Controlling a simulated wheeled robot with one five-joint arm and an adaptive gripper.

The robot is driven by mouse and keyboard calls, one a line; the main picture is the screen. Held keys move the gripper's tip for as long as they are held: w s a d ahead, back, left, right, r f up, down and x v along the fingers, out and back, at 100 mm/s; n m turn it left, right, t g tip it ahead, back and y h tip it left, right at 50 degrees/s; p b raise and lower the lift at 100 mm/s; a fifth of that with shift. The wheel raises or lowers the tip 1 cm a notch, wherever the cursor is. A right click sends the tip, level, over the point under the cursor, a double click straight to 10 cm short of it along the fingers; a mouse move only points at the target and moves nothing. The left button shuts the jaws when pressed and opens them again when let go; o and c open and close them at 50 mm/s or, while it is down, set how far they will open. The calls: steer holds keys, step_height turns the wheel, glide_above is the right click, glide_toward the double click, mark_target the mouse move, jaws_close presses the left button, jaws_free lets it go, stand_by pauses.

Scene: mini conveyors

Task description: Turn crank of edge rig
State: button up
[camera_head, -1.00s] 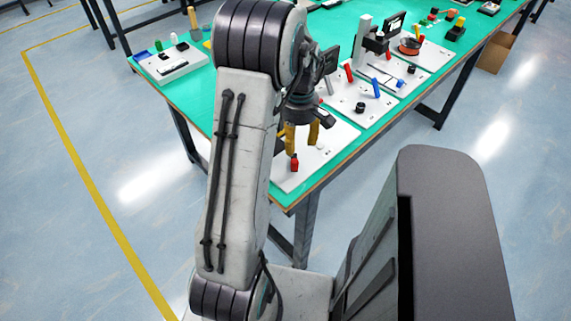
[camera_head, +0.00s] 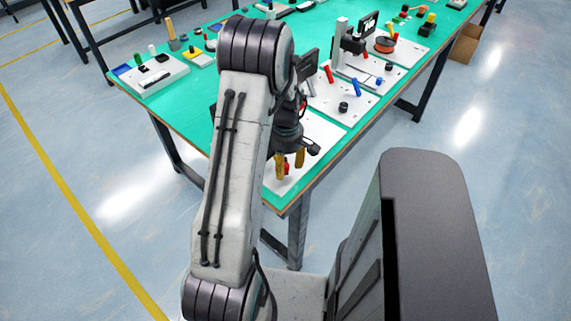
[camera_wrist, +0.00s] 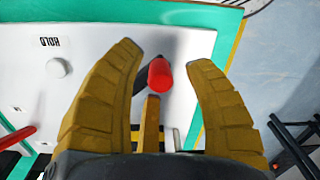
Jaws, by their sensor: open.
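The edge rig is a white board (camera_wrist: 90,20) at the near corner of the green table, with a "HOLD" label and a white round button (camera_wrist: 57,67). Its crank shows as a red knob (camera_wrist: 159,76) with a dark bar beside it in the wrist view. My gripper (camera_wrist: 164,60) is open, its yellow fingers spread to the left and right of the red knob, with a gap on both sides. A further yellow finger shows below the knob. In the head view my gripper (camera_head: 290,169) is low over the white board, and the knob is mostly hidden between the fingers.
Another white board with a red lever (camera_head: 328,74), a blue lever (camera_head: 355,87) and a black knob (camera_head: 343,107) lies just behind. A grey post (camera_head: 341,45) stands beyond it. The table's edge is close to my gripper, with open floor outside it.

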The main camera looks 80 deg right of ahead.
steer(key=shift+f, duration=0.15)
jaws_close()
stand_by(0.5)
